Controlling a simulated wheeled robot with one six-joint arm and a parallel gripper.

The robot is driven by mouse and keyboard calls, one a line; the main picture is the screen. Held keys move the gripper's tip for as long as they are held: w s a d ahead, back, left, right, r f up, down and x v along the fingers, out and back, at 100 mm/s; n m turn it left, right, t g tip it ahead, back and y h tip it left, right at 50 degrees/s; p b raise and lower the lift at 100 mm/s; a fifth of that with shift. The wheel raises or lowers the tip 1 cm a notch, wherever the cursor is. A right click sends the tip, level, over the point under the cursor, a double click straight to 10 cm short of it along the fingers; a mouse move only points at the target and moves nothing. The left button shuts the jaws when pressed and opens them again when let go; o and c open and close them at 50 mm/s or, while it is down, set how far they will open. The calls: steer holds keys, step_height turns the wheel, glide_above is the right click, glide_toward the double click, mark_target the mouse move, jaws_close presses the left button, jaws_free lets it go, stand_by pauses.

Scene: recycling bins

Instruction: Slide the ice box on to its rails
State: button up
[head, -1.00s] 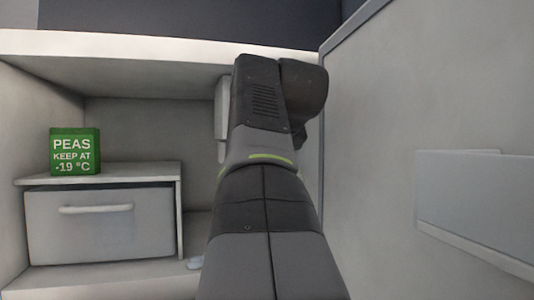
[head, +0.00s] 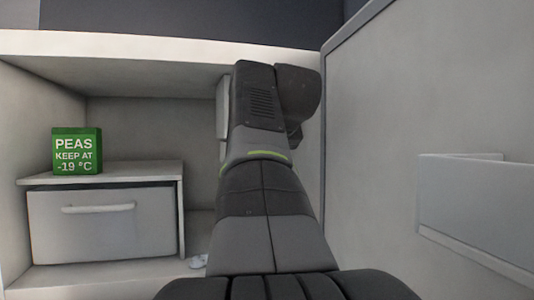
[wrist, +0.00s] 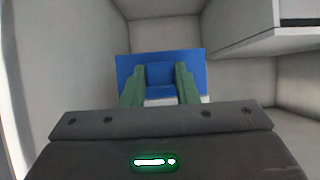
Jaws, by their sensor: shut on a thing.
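A blue box with a flat front panel (wrist: 126,66) shows in the wrist view, and I take it to be the ice box. My gripper (wrist: 161,74) has its green fingers on either side of a smaller blue part at the middle of that front, shut on it. A pale strip shows low between the fingers. In the head view my arm hides the gripper and the box. I cannot make out rails on either side of the box.
A grey drawer (head: 90,228) with a handle sits under a shelf (head: 110,174) at left, with a green peas box (head: 77,151) on top. A door (head: 400,90) with a bin (head: 475,205) stands close at right.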

steer(key=shift+w+a, duration=0.35)
steer(key=shift+w, duration=0.8)
steer(key=shift+w+a, duration=0.4)
steer(key=shift+w, duration=0.75)
steer(key=shift+w+a, duration=0.35)
steer(key=shift+w, duration=0.8)
steer(key=o, duration=1)
steer(key=shift+o, duration=0.2)
steer(key=b+v, duration=0.1)
steer(key=v, duration=1.3)
steer(key=shift+w+a, duration=0.1)
steer(key=p+x, duration=0.1)
steer(key=x, duration=1.3)
